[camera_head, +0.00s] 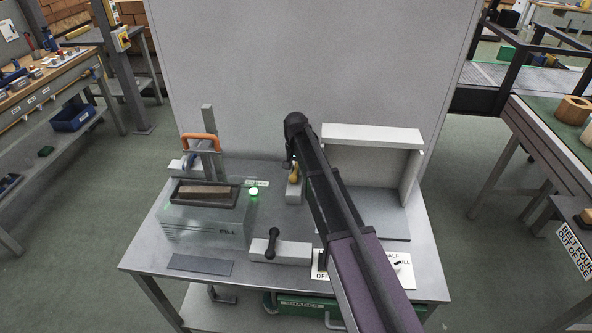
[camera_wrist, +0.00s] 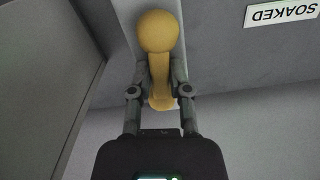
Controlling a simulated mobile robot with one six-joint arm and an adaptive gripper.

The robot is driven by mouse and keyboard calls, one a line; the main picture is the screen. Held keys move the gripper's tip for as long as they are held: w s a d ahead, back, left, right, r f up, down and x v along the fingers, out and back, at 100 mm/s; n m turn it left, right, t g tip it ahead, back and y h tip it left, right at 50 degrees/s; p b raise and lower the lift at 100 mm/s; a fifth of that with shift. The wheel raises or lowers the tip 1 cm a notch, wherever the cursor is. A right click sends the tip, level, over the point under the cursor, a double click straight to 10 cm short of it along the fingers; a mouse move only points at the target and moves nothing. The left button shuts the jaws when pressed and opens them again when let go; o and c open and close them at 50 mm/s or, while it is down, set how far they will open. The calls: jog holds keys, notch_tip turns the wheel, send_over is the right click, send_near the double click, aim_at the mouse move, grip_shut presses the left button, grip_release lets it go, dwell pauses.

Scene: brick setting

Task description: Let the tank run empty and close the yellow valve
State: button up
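The yellow valve (camera_head: 294,173) stands on a pale block at the back middle of the metal table in the head view. In the wrist view its yellow lever with a round knob (camera_wrist: 158,32) lies between my two fingers. My gripper (camera_wrist: 160,75) is closed on the lever, a finger against each side. In the head view my arm hides most of the gripper. The clear tank (camera_head: 205,229), marked FILL, stands at the left of the table. A brick (camera_head: 203,191) lies in a dark tray at its top. I cannot tell the water level.
A black-handled valve (camera_head: 273,243) stands on a block at the front middle. A green lamp (camera_head: 253,191) glows beside the tank. An orange handle (camera_head: 199,140) rises behind it. A white open-fronted housing (camera_head: 372,135) stands at the right. A SOAKED label (camera_wrist: 282,13) shows in the wrist view.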

jog(key=shift+m, duration=0.4)
grip_shut()
jog(key=m, duration=1.1)
jog(key=shift+m, duration=2.2)
jog(key=o, duration=0.8)
grip_release()
